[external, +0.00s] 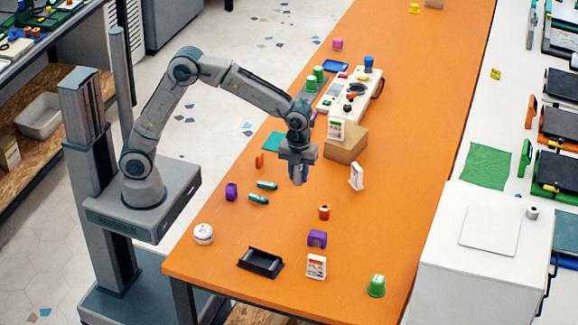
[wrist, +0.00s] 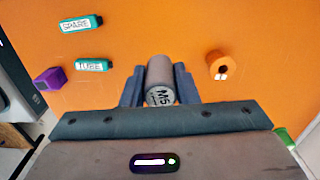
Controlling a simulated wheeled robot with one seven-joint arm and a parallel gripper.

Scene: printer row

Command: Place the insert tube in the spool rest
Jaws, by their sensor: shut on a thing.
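My gripper (external: 299,178) is above the orange table, pointing down. In the wrist view its two fingers are shut on a grey-brown cylinder marked M5, which I take as the insert tube (wrist: 160,80). The tube lies between the fingers with its marked round end towards the camera. In the external view the fingers mostly hide it. A low black open holder (external: 260,262), likely the spool rest, sits near the table's front edge, below and left of my gripper. It does not show in the wrist view.
Two teal tubes (external: 267,185), (external: 258,199) lie left of my gripper, by a purple block (external: 231,191). An orange spool-like piece (external: 324,212), a purple piece (external: 317,239), a white card box (external: 316,266) and a round white item (external: 204,233) stand around the black holder.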

